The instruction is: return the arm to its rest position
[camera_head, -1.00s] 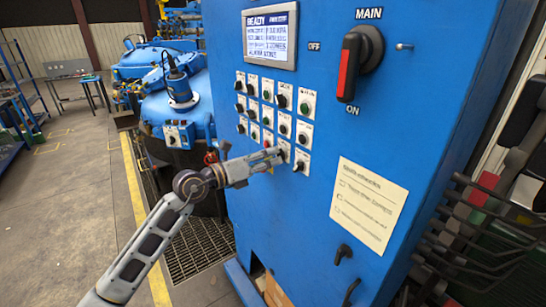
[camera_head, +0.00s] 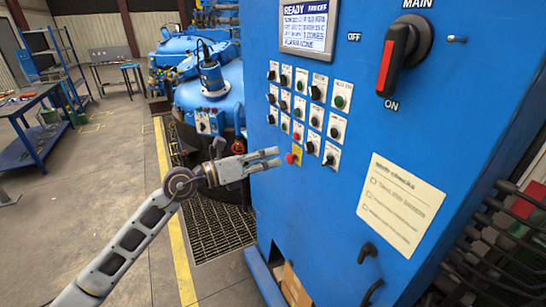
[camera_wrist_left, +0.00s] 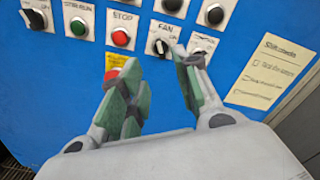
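My left arm (camera_head: 135,243) reaches in from the lower left in the head view. Its gripper (camera_head: 278,158) is level with the lowest row of controls, just left of the red button on a yellow plate (camera_head: 296,158). The two fingers are apart with nothing between them. In the left wrist view the gripper (camera_wrist_left: 160,85) is also open and empty, below the FAN knob (camera_wrist_left: 162,47) and the red STOP button (camera_wrist_left: 121,37). The left finger partly covers the yellow plate there. My right gripper is not in view.
The blue control cabinet (camera_head: 330,220) stands right in front, with a READY screen (camera_head: 307,25), a red-handled MAIN switch (camera_head: 390,60) and a paper checklist (camera_head: 400,205). Blue furnace equipment (camera_head: 210,90) stands behind. Open floor (camera_head: 90,190) lies to the left.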

